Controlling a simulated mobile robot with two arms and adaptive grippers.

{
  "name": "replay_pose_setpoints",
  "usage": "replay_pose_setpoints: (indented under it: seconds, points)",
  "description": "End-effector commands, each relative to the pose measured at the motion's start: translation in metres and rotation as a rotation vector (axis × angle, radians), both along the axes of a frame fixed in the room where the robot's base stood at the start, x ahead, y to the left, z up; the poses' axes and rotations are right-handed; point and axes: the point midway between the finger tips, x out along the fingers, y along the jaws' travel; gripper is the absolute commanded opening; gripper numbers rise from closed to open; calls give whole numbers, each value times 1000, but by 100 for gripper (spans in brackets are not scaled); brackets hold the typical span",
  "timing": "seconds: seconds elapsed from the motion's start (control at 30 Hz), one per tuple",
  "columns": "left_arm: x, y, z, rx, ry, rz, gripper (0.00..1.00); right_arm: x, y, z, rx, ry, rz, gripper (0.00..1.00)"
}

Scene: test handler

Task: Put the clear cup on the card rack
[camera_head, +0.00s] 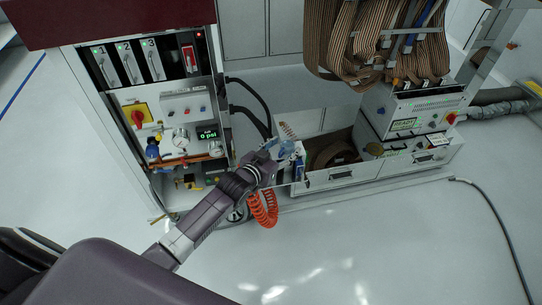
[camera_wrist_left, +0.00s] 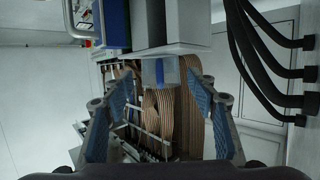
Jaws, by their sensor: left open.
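My left gripper (camera_head: 284,153) reaches in from the lower left in the head view, beside the open drawer unit. In the left wrist view its two blue-padded fingers (camera_wrist_left: 160,112) stand wide apart with nothing gripped between them. A translucent, bluish piece (camera_wrist_left: 160,72) shows beyond the fingertips below a grey block; I cannot tell whether it is the clear cup. A rack-like frame with ribbon cables (camera_wrist_left: 138,142) shows farther off between the fingers; I cannot tell whether it is the card rack. My right gripper is not in view.
A cabinet (camera_head: 135,62) with numbered modules, gauges and knobs stands left of the gripper. Brown ribbon cables (camera_head: 385,45) hang over instrument boxes (camera_head: 415,108) at the right. A coiled orange hose (camera_head: 263,210) hangs below the gripper. The floor in front is mostly clear.

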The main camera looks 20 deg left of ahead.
Motion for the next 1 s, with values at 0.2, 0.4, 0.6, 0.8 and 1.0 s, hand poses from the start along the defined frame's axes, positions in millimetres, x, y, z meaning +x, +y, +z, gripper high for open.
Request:
replay_pose_setpoints:
  seconds: [0.2, 0.4, 0.6, 0.8, 1.0]
  points:
    - [-35, 7, 13, 1, 1, 0, 53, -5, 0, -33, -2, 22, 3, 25]
    - [-65, 13, 22, 1, 1, 0, 53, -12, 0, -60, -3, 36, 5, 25]
    - [-84, 17, 27, 1, 0, 1, 53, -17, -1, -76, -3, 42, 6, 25]
    - [-90, 18, 26, 3, 7, 2, 53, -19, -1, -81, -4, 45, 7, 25]
    - [-141, 15, -56, 53, 246, 31, 53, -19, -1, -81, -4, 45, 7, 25]
